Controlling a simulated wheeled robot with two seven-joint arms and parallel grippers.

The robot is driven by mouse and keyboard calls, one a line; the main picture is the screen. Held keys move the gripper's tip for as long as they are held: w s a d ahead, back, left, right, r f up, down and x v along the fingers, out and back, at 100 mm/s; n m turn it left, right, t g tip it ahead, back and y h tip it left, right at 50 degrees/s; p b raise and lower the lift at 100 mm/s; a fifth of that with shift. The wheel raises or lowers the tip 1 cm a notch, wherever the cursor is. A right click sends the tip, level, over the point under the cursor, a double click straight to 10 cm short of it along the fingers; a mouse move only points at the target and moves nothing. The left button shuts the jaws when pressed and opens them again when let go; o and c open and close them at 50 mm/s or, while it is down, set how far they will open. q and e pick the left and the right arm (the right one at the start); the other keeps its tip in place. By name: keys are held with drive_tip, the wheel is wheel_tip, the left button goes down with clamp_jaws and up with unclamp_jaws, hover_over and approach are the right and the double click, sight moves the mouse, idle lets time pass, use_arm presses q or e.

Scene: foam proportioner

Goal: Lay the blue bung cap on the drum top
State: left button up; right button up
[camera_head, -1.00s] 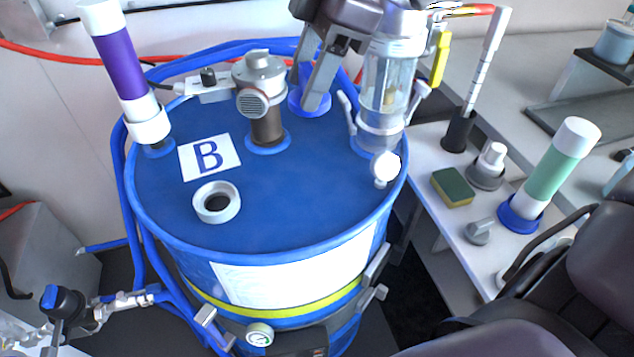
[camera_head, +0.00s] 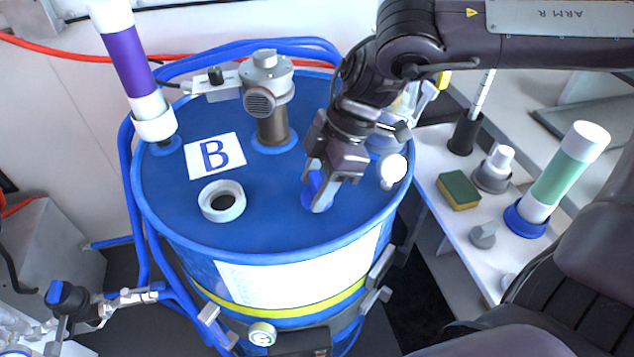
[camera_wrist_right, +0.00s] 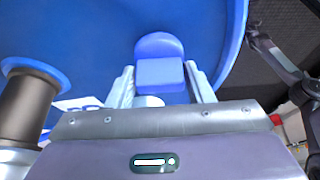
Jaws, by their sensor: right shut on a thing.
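The blue bung cap (camera_head: 310,190) is between the fingers of my right gripper (camera_head: 318,192), which is shut on it. In the right wrist view the cap (camera_wrist_right: 160,72) shows as a rounded disc with a block-shaped grip between the two fingers. The drum top (camera_head: 270,220) is a wide blue disc directly beneath. The cap is low over its right front part; I cannot tell whether it touches the surface. My right arm hides part of the drum's back right. My left gripper is not in view.
An open white-rimmed port (camera_head: 222,201) and a "B" label (camera_head: 214,155) lie left of the cap. A pump fitting (camera_head: 268,95) and a purple tube (camera_head: 132,65) stand farther back. A white knob (camera_head: 393,170) is close on the right. The front middle of the top is bare.

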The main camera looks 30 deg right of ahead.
drive_tip(key=shift+f, duration=0.4)
drive_tip(key=shift+f, duration=0.1)
drive_tip(key=o, duration=1)
drive_tip(key=shift+r, duration=0.35)
drive_tip(key=v, duration=1.1)
drive_tip(key=shift+d+r, duration=0.2)
drive_tip(key=shift+r, duration=0.15)
